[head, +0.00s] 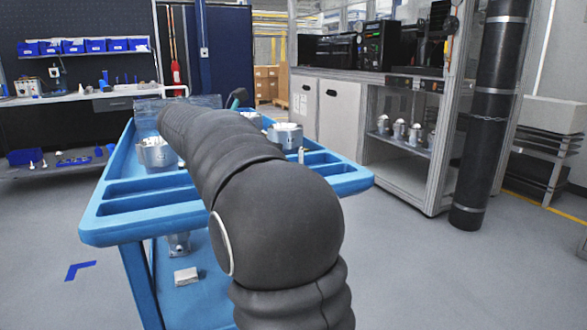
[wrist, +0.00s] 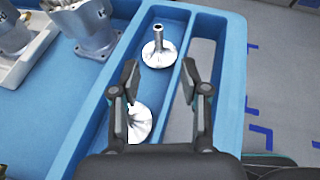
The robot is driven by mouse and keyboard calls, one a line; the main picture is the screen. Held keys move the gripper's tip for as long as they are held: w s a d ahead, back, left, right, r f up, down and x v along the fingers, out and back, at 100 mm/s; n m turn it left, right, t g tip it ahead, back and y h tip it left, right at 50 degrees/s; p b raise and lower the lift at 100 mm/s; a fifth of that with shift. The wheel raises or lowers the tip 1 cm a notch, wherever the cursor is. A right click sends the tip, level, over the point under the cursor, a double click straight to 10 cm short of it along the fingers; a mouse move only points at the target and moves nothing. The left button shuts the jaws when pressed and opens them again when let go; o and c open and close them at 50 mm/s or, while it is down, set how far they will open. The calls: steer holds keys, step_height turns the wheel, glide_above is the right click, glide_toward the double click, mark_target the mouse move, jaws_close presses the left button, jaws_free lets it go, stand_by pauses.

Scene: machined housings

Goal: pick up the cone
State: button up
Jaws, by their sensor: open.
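Two shiny flared metal pieces, each like a cone, are in a long slot of the blue cart (wrist: 232,75) in the wrist view. The farther cone (wrist: 158,55) stands upright with its narrow stem up. The nearer cone (wrist: 140,124) is partly hidden behind the left finger and the gripper body. My gripper (wrist: 160,78) is open, its two fingers spread on either side of the view, with nothing seen held between them. The farther cone shows ahead, beyond the fingertips.
An empty-looking slot lies right of the cones. In the head view, housings (head: 156,153) stand on the cart; a glass-sided cabinet (head: 402,150) is at right.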

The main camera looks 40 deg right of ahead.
mark_target(301, 152)
steer(key=x, duration=0.7)
steer(key=shift+d+f, duration=0.1)
steer(key=shift+d, duration=0.1)
steer(key=shift+x, duration=2.7)
steer(key=shift+w, duration=0.15)
jaws_close()
